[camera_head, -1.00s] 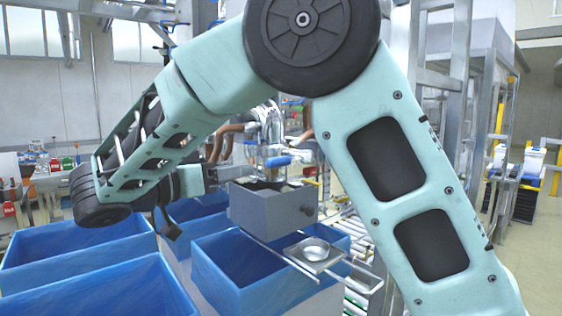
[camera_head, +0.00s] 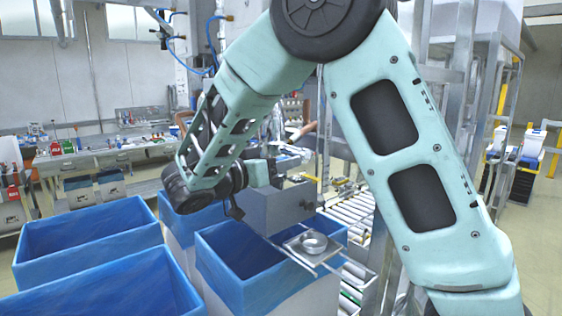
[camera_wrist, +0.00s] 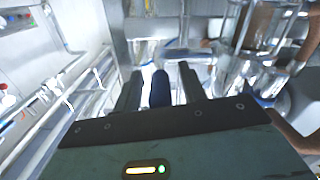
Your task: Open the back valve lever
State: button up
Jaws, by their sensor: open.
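In the wrist view my gripper (camera_wrist: 158,78) is open, with one dark finger on each side of a blue lever (camera_wrist: 160,90). The lever lies between the fingers with a small gap showing on each side. I cannot tell from this view whether it is the back lever. Shiny metal valve pipes (camera_wrist: 235,70) stand just beyond and to the right. In the head view my arm covers most of the valves, and the gripper's fingertips are hidden behind it.
A grey metal box (camera_head: 280,207) sits beside my wrist, below the pipes. Open blue-lined boxes (camera_head: 90,235) stand at left. A roller conveyor (camera_head: 350,210) runs at right.

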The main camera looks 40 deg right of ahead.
grip_shut()
